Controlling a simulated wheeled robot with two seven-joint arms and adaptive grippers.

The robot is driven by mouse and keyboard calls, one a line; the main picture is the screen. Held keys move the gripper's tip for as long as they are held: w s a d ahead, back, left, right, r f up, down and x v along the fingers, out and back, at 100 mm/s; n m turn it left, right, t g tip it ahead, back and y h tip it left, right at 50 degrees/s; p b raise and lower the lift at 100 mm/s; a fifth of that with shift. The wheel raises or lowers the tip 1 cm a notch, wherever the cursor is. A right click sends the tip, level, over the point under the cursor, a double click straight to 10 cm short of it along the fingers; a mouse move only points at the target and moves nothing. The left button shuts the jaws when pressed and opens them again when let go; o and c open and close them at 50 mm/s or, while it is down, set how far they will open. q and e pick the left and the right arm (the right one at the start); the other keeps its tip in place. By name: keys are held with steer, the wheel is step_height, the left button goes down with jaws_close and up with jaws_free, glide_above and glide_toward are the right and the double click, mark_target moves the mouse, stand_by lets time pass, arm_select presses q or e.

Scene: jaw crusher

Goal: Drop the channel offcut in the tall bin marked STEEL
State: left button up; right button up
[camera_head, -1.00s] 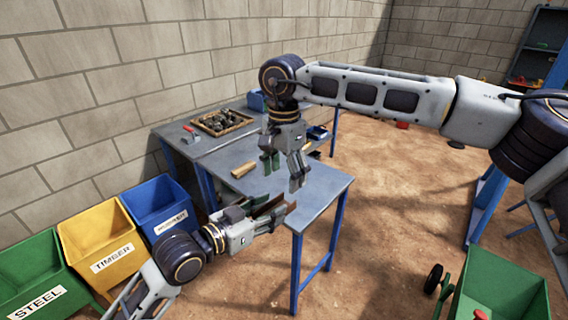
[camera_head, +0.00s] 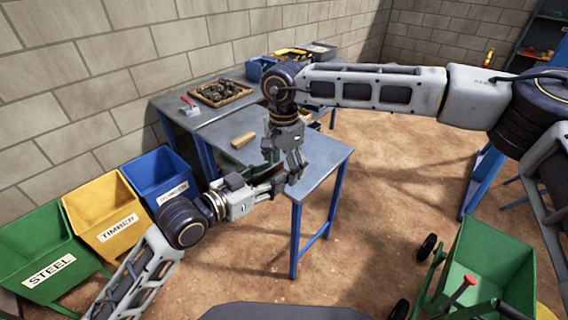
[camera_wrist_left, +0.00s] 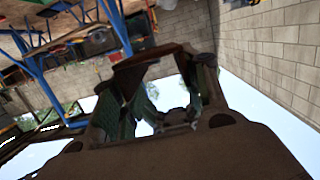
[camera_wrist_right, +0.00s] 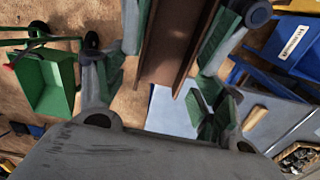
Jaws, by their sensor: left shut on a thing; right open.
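The channel offcut (camera_wrist_right: 172,45) is a brown, rusty U-shaped length, seen from close up in the right wrist view. My left gripper (camera_head: 277,185) is shut on it, over the near corner of the workbench. In the head view the grippers mostly hide the offcut. My right gripper (camera_head: 294,172) hangs open just beside the left one, pointing down; in the right wrist view its fingers are spread, with the channel's end between or just beyond them. I cannot tell if they touch. The green bin marked STEEL (camera_head: 50,272) stands at the far left.
The yellow TIMBER bin (camera_head: 118,228) and a blue bin (camera_head: 172,189) stand between the STEEL bin and the workbench (camera_head: 318,160). A wooden block (camera_head: 243,140) and a tray of dark parts (camera_head: 250,93) lie on the bench. A green cart (camera_head: 490,270) stands at right.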

steer(key=c, duration=1.4)
arm_select(q)
steer(key=o, duration=1.3)
arm_select(e)
steer(key=shift+o, duration=0.2)
arm_select(q)
steer(key=shift+o, duration=0.2)
steer(key=shift+f, duration=0.1)
